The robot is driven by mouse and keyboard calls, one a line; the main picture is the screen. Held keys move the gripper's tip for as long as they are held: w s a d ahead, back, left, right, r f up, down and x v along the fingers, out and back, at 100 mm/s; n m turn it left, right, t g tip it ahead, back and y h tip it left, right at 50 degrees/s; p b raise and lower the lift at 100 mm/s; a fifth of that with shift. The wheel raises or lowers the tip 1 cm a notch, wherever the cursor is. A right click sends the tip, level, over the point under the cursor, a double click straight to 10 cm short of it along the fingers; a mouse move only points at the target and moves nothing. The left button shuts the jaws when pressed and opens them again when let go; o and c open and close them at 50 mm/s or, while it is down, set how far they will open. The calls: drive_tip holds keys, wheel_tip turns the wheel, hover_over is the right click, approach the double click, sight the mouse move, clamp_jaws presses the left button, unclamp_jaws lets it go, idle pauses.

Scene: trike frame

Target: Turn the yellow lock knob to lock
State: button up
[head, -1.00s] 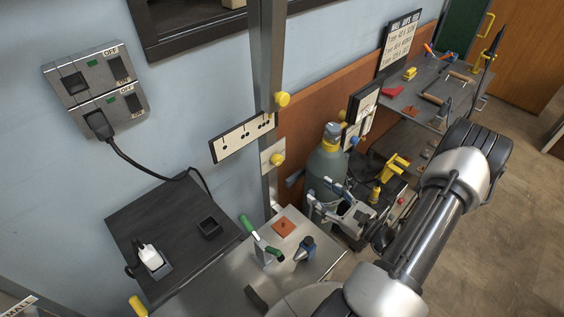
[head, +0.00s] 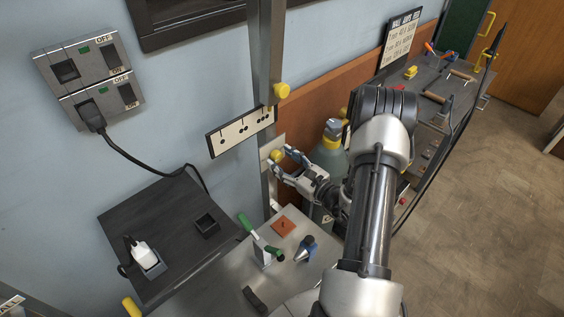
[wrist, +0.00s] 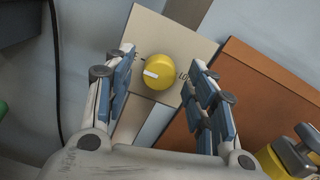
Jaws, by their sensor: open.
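The yellow lock knob (wrist: 159,71) sits on a pale plate (wrist: 150,25) in the wrist view. Its white mark points left, and part of a label starting "LO" shows to its right, partly hidden by a finger. In the head view the knob (head: 277,156) is on the plate by the metal post. My gripper (head: 284,161) is at the knob. In the wrist view my gripper (wrist: 160,78) is open, one finger left and one right of the knob, with gaps showing on both sides. I cannot tell how deep the knob lies between the fingers.
Another yellow knob (head: 281,91) sits higher on the metal post (head: 267,60). A hole-marked white panel (head: 241,131) is left of the post. A gas cylinder (head: 327,160) stands behind my arm. The metal table (head: 225,270) below holds a green-handled clamp (head: 256,238).

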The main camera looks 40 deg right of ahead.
drive_tip(key=shift+w, duration=0.35)
drive_tip(key=shift+c, duration=0.2)
drive_tip(key=c, duration=1)
